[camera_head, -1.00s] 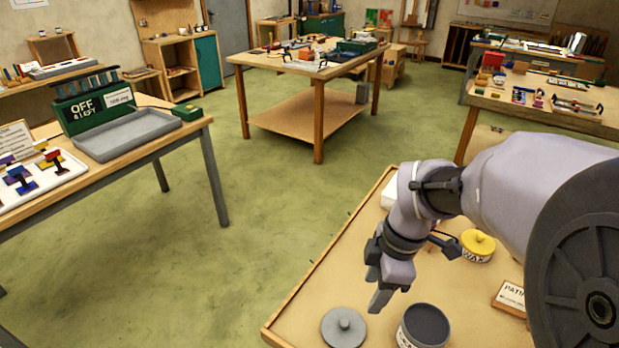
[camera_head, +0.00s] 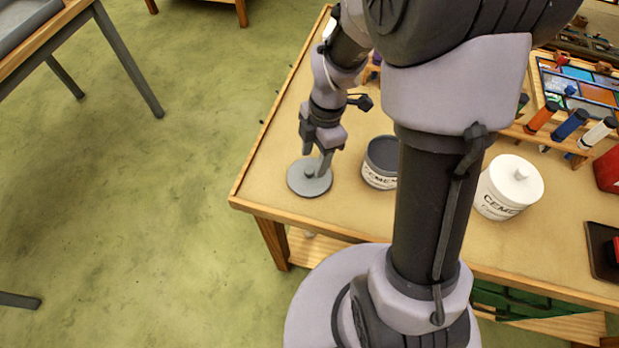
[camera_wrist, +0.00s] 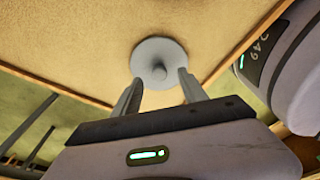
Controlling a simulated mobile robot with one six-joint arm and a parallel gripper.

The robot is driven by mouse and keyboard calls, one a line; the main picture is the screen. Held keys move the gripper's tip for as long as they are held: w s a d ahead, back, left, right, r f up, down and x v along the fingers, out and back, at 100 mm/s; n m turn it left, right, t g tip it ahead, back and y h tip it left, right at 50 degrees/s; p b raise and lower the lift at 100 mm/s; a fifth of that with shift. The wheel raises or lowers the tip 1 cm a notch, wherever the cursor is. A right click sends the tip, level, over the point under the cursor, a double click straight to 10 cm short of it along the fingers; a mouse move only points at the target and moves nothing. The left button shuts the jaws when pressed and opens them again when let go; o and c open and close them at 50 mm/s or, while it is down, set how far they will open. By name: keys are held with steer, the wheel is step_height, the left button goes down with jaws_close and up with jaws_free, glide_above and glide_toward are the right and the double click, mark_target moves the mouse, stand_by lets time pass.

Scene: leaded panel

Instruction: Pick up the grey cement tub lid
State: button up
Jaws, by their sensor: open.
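The grey cement tub lid (camera_head: 298,183) is a flat disc with a small knob, lying on the table near its left front corner. It also shows in the wrist view (camera_wrist: 158,53), with its knob between the finger lines. My gripper (camera_head: 316,165) points down just over the lid, its fingers close to the knob. In the wrist view my gripper (camera_wrist: 158,78) has its two fingers apart with nothing held. I cannot tell the exact height of the fingertips over the lid. The open grey cement tub (camera_head: 381,165) stands right of the lid.
A white lidded cement tub (camera_head: 508,188) stands farther right, beyond my arm. A rack with coloured tubes (camera_head: 570,124) is at the right back. The table's wooden edge (camera_head: 250,164) runs close by the lid's left. Bare tabletop (camera_head: 275,140) lies behind the lid.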

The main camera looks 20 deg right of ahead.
mark_target(309, 170)
steer(key=f, duration=0.2)
steer(key=a+f+b, duration=0.1)
steer(key=shift+f, duration=0.4)
steer(key=shift+r, duration=0.1)
steer(key=shift+c, duration=1.1)
jaws_close()
